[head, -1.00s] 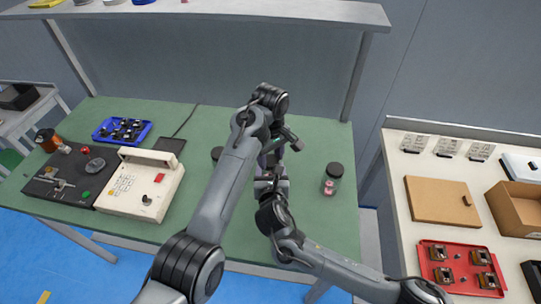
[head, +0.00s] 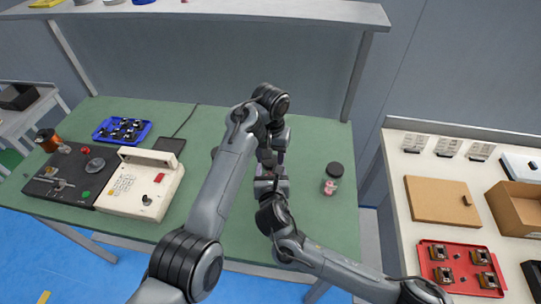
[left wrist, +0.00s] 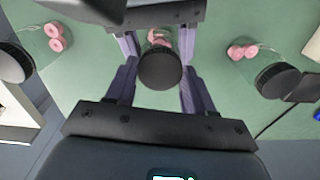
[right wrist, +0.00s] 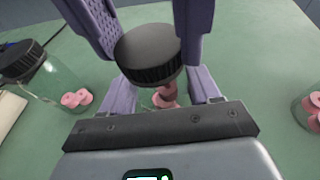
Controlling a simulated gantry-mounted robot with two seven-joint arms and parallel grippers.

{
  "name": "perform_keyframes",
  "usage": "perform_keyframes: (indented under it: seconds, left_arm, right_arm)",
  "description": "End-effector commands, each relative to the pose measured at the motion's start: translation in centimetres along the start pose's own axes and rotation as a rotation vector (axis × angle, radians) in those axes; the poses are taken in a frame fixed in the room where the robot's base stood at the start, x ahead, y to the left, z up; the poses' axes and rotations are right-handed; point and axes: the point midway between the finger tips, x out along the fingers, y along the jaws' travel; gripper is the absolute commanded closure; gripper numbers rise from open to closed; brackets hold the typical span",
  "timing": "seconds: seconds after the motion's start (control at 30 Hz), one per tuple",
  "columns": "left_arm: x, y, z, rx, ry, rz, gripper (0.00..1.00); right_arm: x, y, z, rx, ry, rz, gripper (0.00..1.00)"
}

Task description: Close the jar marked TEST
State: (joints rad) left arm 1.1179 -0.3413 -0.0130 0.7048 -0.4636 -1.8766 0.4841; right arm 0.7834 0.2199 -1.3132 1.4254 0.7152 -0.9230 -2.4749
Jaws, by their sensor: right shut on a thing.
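A clear jar with pink spools inside (right wrist: 165,97) stands between my two grippers, with a black ribbed lid (right wrist: 148,55) at its top. The lid also shows in the left wrist view (left wrist: 160,70). My right gripper (right wrist: 160,88) is shut on the jar, one purple finger on each side. My left gripper (left wrist: 159,82) is at the lid from the opposite side. Its fingers stand on both sides of the lid and look open, with little clearance. No TEST marking is readable. Whether the lid is fully seated is not clear. In the head view my arms mostly hide this jar.
Another black-lidded jar (head: 332,181) stands to the right on the green table. A third jar (right wrist: 50,78) is on the other side, mostly hidden in the head view. A cream control box (head: 140,185) and a blue tray (head: 122,130) are at the left. An upper shelf (head: 220,12) spans the back.

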Motion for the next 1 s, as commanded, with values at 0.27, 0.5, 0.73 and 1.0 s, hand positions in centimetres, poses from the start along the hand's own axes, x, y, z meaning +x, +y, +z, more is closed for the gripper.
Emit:
perform_keyframes:
  seconds: [0.27, 0.5, 0.73, 1.0]
  left_arm:
    - [0.0, 0.0, 0.0, -0.002, 0.0, 0.0, 0.24]
    - [-0.4, 0.0, 0.0, -0.003, 0.001, 0.0, 0.24]
    - [-2.6, 0.1, 0.0, -0.001, 0.003, 0.0, 0.24]
    - [-4.5, 0.0, 0.0, -0.002, 0.0, 0.0, 0.24]
  right_arm:
    - [0.0, 0.0, 0.0, 0.0, 0.0, 0.0, 1.0]
    - [0.0, 0.0, 0.0, 0.0, 0.0, 0.0, 1.0]
    - [0.0, 0.0, 0.0, 0.0, 0.0, 0.0, 1.0]
    - [0.0, 0.0, 0.0, 0.0, 0.0, 0.0, 1.0]
